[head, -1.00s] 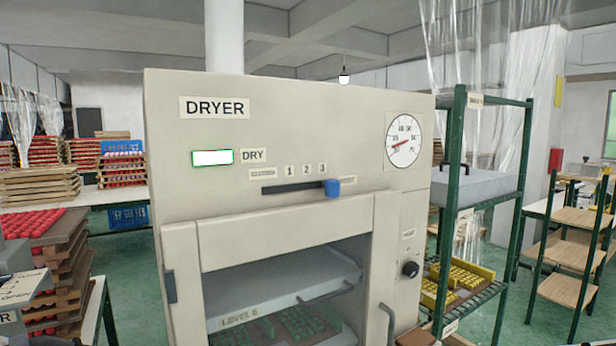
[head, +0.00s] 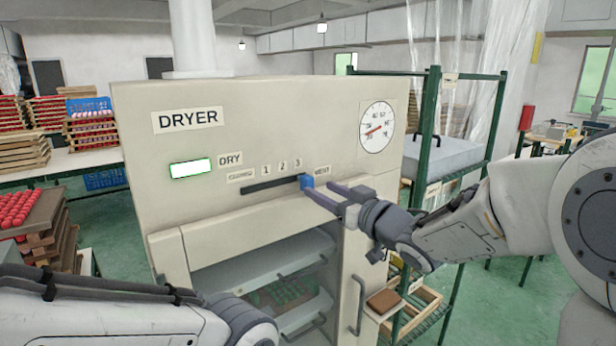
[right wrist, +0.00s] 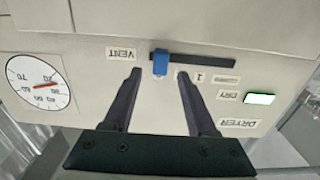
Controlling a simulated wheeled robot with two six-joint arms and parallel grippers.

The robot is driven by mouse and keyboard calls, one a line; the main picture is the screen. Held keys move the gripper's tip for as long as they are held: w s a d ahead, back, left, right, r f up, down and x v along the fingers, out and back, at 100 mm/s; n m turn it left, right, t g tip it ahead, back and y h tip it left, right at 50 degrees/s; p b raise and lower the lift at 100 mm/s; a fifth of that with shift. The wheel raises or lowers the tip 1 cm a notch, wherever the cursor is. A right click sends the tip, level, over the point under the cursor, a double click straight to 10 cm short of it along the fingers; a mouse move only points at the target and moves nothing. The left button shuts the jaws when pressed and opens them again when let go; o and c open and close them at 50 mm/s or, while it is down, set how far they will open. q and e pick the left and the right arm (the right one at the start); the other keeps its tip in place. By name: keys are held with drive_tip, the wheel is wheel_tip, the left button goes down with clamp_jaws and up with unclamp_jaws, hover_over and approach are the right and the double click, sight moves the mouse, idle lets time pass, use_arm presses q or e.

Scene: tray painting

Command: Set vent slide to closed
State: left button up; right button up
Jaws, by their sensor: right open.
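The vent slide is a blue knob (head: 306,182) at the right end of a dark horizontal slot (head: 270,186) on the dryer front, near the 3 mark. A small label that seems to read CLOSED (head: 240,176) sits above the slot's left end. My right gripper (head: 318,188) is open, its fingers pointing at the knob. In the right wrist view, which is turned upside down, the knob (right wrist: 160,63) is just beyond and between the two fingertips (right wrist: 160,74); I cannot tell whether they touch it. My left gripper is out of view.
The dryer (head: 140,130) has a gauge (head: 377,127), a DRY lamp (head: 190,168) and a door handle (head: 357,305) below. A green rack (head: 432,120) stands to the right. My left forearm crosses the lower left.

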sight(311, 183)
drive_tip(key=p+x, duration=0.1)
drive_tip(key=x, duration=0.3)
drive_tip(key=shift+w+a+r+p, duration=0.15)
drive_tip(key=shift+w+a+p, duration=0.1)
drive_tip(key=shift+p, duration=0.05)
drive_tip(key=shift+x, duration=0.8)
clamp_jaws()
idle(0.4)
